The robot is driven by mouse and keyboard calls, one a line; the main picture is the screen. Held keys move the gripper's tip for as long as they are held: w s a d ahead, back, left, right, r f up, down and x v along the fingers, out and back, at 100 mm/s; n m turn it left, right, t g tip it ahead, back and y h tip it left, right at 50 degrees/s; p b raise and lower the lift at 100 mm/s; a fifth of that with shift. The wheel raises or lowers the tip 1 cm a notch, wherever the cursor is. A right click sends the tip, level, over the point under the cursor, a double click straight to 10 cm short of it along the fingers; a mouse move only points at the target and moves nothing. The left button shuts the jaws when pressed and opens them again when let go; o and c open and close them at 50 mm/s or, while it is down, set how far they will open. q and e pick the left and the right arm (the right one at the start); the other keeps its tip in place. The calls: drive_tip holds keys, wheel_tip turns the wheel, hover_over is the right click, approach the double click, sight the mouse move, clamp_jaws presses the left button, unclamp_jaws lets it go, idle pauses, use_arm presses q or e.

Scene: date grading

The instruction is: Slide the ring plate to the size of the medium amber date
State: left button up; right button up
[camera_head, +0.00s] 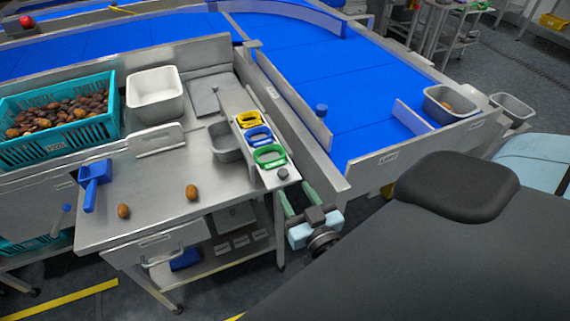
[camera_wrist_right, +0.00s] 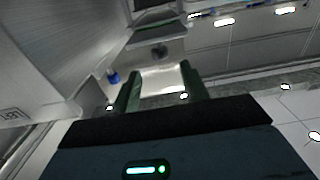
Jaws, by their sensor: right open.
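The ring plate (camera_head: 265,148) stands along the right side of the steel bench, with a yellow ring (camera_head: 247,119), a blue ring (camera_head: 258,135) and a green ring (camera_head: 269,156) in a row. A grey knob (camera_head: 283,174) sits at its near end. Two brown dates lie apart on the bench, one at left (camera_head: 123,211) and one nearer the plate (camera_head: 192,192); I cannot tell which is medium amber. My right gripper (camera_head: 297,194) is open and empty, just off the plate's near end. Its green fingers (camera_wrist_right: 160,88) show in the wrist view. My left gripper is not in view.
A teal crate (camera_head: 113,104) of dates, a white tub (camera_head: 154,94) and a blue scoop (camera_head: 95,181) are on the left. A steel pan (camera_head: 224,141) sits beside the ring plate. A blue conveyor (camera_head: 340,90) runs behind and right. The bench's front middle is mostly clear.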

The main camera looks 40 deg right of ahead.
sight(286, 176)
drive_tip(key=shift+w+r, duration=0.1)
drive_tip(key=shift+w, duration=0.25)
drive_tip(key=p+x, duration=0.2)
drive_tip(key=x, duration=0.3)
drive_tip(key=shift+w+r, duration=0.1)
drive_tip(key=shift+w, duration=0.1)
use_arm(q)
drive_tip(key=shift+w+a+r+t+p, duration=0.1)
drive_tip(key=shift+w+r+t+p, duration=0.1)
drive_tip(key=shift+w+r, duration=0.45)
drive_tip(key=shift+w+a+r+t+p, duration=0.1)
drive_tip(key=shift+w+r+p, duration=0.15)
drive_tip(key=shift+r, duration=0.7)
use_arm(e)
drive_tip(key=shift+x, duration=0.9)
drive_tip(key=shift+f, duration=0.25)
drive_tip(key=shift+c, duration=0.2)
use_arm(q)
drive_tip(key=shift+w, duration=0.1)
use_arm(e)
clamp_jaws()
